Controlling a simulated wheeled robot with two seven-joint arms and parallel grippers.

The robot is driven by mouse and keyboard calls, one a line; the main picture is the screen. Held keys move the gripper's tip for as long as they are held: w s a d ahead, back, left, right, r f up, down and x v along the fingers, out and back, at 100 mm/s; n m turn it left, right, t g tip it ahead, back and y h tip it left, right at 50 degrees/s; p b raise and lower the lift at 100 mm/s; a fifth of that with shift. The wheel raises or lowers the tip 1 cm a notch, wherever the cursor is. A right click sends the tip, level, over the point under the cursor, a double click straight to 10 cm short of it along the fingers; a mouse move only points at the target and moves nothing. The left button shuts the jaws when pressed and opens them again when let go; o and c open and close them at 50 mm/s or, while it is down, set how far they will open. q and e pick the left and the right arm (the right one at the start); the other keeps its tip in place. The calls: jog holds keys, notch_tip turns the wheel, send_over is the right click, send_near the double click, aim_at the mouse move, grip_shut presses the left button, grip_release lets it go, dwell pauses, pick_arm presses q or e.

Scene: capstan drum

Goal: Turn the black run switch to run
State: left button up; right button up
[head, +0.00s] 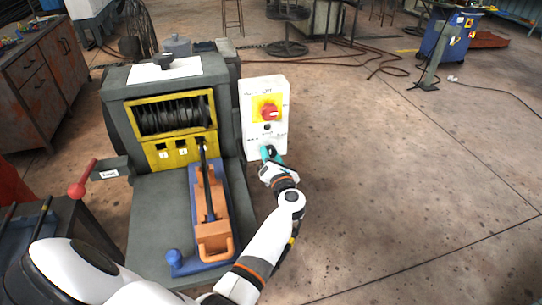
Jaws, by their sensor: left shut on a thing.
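The white control box (247,105) stands upright at the right side of the machine. It carries a red rotary knob (268,111) on a yellow plate, with a small dark round part (267,127) below it. My left gripper (268,151), with teal fingers, is at the lower front of the box, below the small printed labels. It is shut on the black run switch, which the fingers hide, so its angle cannot be read. My right gripper is out of view.
The capstan machine (115,85) has a dark wound drum (172,117) in a yellow frame. An orange and blue lever unit (212,220) lies in front, and a red-knobbed lever (82,180) sticks out left. A rusty cabinet (40,85) stands left.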

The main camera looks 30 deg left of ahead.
pick_arm(q)
jog(key=shift+r+m+p, duration=0.1)
jog(key=shift+m+p, duration=0.45)
jog(key=shift+m, duration=0.05)
jog(key=m+p, duration=0.2)
jog(key=m, duration=0.2)
jog(key=shift+r+p, duration=0.1)
jog(key=shift+p, duration=0.25)
jog(key=shift+m+p, duration=1.2)
jog(key=shift+m, duration=1.1)
jog(key=o, duration=1)
jog(key=shift+f, duration=0.2)
